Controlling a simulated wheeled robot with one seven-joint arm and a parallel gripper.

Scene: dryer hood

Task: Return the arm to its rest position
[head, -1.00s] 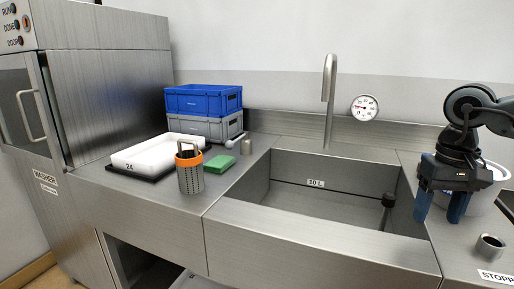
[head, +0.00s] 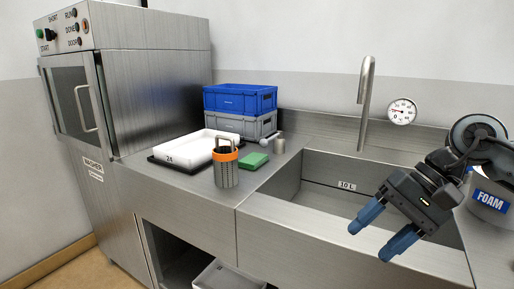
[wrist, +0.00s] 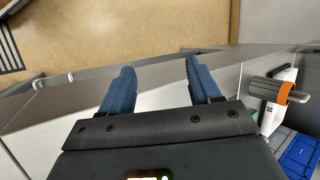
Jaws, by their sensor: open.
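My gripper (head: 369,236) is at the right in the head view, in front of the sink's right part. Its two blue fingers are apart with nothing between them, pointing down and left. In the wrist view, my gripper (wrist: 158,68) is also open and empty, above the counter's front edge and the tan floor. My arm reaches in from the right edge of the head view and hides part of the sink.
The sink (head: 330,200) with a tall tap (head: 363,105) lies beside my gripper. A perforated orange-rimmed canister (head: 226,168), a white tray (head: 185,150), a green sponge (head: 254,160) and stacked crates (head: 240,99) stand left. A FOAM bucket (head: 490,199) is at right. The washer (head: 150,80) stands far left.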

